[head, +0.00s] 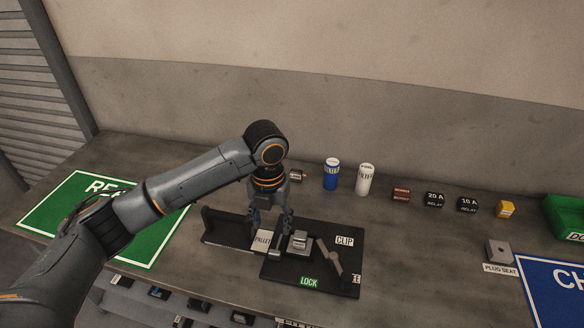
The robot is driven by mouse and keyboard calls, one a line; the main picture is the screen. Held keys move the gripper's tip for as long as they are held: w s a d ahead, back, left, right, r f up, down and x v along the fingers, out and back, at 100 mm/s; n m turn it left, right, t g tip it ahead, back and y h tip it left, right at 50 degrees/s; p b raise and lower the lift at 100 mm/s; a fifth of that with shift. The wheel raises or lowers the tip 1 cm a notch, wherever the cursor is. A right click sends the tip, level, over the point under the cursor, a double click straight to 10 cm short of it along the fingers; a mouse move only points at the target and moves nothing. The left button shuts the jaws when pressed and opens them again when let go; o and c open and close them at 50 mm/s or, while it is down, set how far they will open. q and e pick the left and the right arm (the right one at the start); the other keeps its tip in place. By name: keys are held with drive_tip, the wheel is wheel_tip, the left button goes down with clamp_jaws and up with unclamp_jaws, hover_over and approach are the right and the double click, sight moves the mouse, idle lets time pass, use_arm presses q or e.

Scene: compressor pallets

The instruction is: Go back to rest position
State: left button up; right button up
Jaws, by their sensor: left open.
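My left arm comes in from the left. Its gripper (268,222) points down over the black pallet fixture (282,272) on the table, and its jaws are open. The fixture carries labels reading PALLET, CLIP and LOCK, a small grey block (299,241) and a grey lever (330,258). The gripper is just left of the grey block; I cannot tell whether it touches anything. The arm hides part of the green mat (150,250) at the left. My right gripper is not in view.
Behind the fixture stand a blue can (331,175), a white can (365,179), a copper-coloured part (401,194), two black relays (434,200) and a yellow part (505,209). At the right are a plug seat (498,252), a green bin (566,215) and a blue mat (556,290). The table's centre right is clear.

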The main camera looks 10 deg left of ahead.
use_arm(q)
drive_tip(key=s+d+f+n+h, duration=0.1)
drive_tip(key=s+d+f+n, duration=0.1)
drive_tip(key=s+f+n, duration=0.1)
drive_tip(key=s+d+f+n+t+h, duration=0.1)
drive_tip(key=s+d+f+n, duration=0.2)
drive_tip(key=s+n, duration=0.2)
drive_tip(key=s+d+f+n+t+h, duration=0.1)
drive_tip(key=s+d+f+n, duration=0.2)
drive_tip(key=s+n, duration=0.2)
drive_tip(key=shift+f+n+h, duration=0.25)
drive_tip(key=shift+n+h, duration=0.05)
drive_tip(key=shift+n, duration=1.1)
drive_tip(key=s+a+f+n+t+y, duration=0.2)
drive_tip(key=s+a+n+y, duration=0.1)
drive_tip(key=s+a+n, duration=1.35)
wheel_tip(320, 180, down, 27)
drive_tip(key=w+d+n+g, duration=0.2)
drive_tip(key=d, duration=0.1)
drive_tip(key=s+a+f+g, duration=0.1)
drive_tip(key=s+a+f, duration=0.2)
drive_tip(key=s+f, duration=1.2)
drive_tip(key=shift+s+f+y, duration=0.25)
drive_tip(key=shift+s+y, duration=0.05)
drive_tip(key=shift+s, duration=0.35)
